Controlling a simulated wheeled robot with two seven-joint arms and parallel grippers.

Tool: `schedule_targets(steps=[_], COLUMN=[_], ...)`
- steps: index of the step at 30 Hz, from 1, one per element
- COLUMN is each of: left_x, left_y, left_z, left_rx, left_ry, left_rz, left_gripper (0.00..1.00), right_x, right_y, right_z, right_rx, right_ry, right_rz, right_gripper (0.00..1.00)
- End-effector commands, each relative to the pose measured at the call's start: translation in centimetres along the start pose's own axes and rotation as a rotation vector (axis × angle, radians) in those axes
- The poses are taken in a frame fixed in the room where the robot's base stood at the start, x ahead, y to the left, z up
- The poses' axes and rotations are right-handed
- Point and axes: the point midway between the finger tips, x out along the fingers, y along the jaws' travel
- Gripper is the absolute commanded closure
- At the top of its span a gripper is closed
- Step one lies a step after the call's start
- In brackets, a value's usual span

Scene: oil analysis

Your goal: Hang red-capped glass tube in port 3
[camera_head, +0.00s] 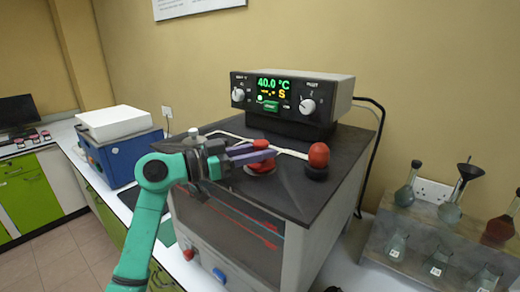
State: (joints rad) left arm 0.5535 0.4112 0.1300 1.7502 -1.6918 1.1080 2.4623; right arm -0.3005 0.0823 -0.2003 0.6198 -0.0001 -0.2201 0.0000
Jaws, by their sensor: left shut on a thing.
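My left gripper (254,153) reaches in from the left over the dark top of the bath (300,195). Its fingers are shut on a red cap (261,144). The glass tube below this cap cannot be made out. A wider red piece (260,166) lies just under the fingers at the bath top; I cannot tell whether it belongs to the held tube or to a port. Another red cap (318,155) stands upright on a dark collar to the right of the gripper. No port numbers are readable. My right gripper is not in view.
A control unit (290,100) reading 40.0 °C stands at the back of the bath. A grey rack (400,226) with several flasks is at the right. A blue box (120,155) with a white lid stands at the left. The bath top's front right is clear.

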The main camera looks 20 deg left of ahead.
Motion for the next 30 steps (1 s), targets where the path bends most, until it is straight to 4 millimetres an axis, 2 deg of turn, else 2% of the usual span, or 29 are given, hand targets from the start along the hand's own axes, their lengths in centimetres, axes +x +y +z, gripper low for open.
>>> schedule_targets(steps=[11, 12, 14, 15, 25, 30], left_x=[-0.1, -0.1, -0.1, -0.1, -0.4, -2.7], left_y=[0.0, 0.0, 0.0, 0.0, 0.0, -0.1], left_z=[0.3, 0.3, 0.3, 0.3, 0.5, 0.9], left_rx=[0.001, 0.001, 0.001, 0.001, 0.000, 0.004], left_ry=[0.002, 0.002, 0.002, 0.002, 0.000, -0.002], left_rz=[0.000, 0.000, 0.000, 0.000, 0.000, -0.003], left_gripper=[1.00, 0.56, 0.33, 0.28, 0.28, 0.28], right_x=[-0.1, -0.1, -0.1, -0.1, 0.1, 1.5], right_y=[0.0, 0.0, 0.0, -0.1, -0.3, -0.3], right_z=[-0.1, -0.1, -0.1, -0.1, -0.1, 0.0], right_rx=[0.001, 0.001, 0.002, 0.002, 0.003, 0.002], right_ry=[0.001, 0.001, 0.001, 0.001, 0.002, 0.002], right_rz=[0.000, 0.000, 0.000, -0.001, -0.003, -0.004], right_gripper=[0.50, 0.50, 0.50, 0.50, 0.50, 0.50])
